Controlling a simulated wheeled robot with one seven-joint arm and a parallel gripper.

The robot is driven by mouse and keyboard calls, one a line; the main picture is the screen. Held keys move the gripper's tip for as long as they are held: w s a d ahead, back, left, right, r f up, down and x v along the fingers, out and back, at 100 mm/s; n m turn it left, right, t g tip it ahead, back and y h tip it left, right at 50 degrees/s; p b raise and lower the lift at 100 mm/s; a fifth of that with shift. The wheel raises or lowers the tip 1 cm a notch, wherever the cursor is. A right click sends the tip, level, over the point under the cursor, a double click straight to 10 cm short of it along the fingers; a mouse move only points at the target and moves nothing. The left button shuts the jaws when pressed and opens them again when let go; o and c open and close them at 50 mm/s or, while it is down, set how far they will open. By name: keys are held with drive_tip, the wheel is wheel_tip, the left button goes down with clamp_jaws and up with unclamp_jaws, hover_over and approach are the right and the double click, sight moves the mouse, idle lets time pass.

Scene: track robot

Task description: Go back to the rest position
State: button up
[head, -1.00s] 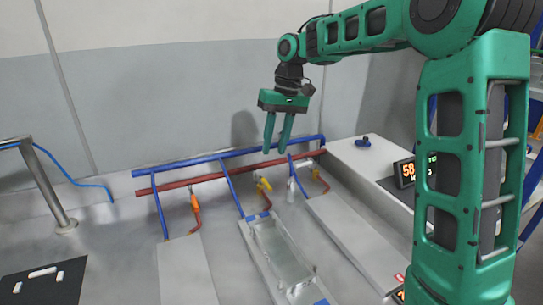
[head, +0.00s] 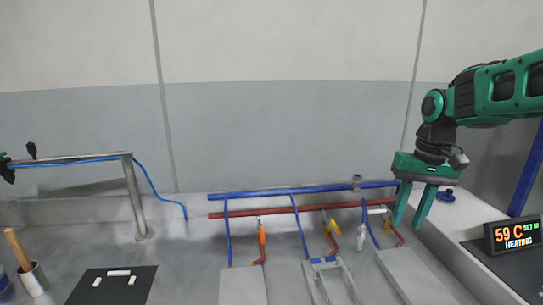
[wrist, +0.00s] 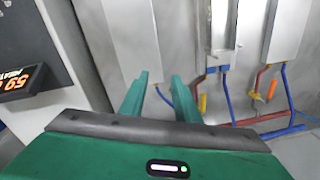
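My gripper (head: 412,207) hangs at the right of the head view with its two green fingers pointing down. The fingers are apart, with nothing between them. It is in front of the right end of the blue pipe (head: 300,190) and red pipe (head: 285,210). In the wrist view my gripper (wrist: 165,82) also shows two separated, empty fingers, with metal panels and pipes beyond them. No rest position is marked in the views.
A display reading 59 C and HEATING (head: 515,236) stands at the right. Valves with orange (head: 262,236) and yellow (head: 331,228) handles sit below the pipes. A metal post (head: 136,200), black mat (head: 112,285) and cup with a wooden handle (head: 34,279) are at the left.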

drive_tip(key=s+d+f+m, duration=0.1)
drive_tip(key=s+d+f, duration=0.1)
drive_tip(key=s, duration=0.6)
drive_tip(key=s+d+f+m, duration=0.2)
drive_tip(key=s+d+f, duration=0.1)
drive_tip(key=s, duration=0.5)
drive_tip(key=s+d+f+m, duration=0.1)
drive_tip(key=s+d+f, duration=0.2)
drive_tip(key=s, duration=0.5)
drive_tip(key=shift+s+d+f+h, duration=0.15)
drive_tip(key=shift+s+d+h, duration=0.05)
drive_tip(key=shift+s+h, duration=0.2)
drive_tip(key=shift+w, duration=0.1)
drive_tip(key=shift+w+f, duration=0.3)
drive_tip(key=shift+w, duration=0.4)
drive_tip(key=shift+s+r, duration=0.1)
